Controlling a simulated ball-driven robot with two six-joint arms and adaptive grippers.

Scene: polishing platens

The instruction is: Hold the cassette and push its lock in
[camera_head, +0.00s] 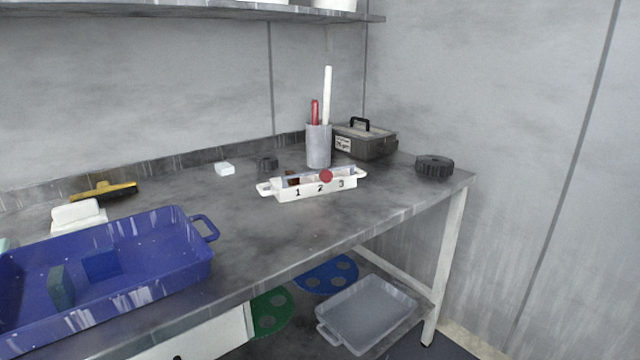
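A long white holder (285,195), marked 1, 2 and 3 on its front and with a tab at each end, sits on the grey worktop (350,220) right of the middle. It looks like the cassette. A red round knob (326,176) shows at its upper front edge, above the numbers 2 and 3. I cannot tell whether this knob is the lock or how far in it sits. A clear strip and a small brown piece show at the holder's top. Neither of my grippers is in view, and nothing touches the holder.
Behind the holder stand a grey cup (318,148) with a red and a white stick, and a dark case (366,144). A black knob (434,166) lies near the right edge. A blue tray (150,221) fills the left front. The worktop before the holder is clear.

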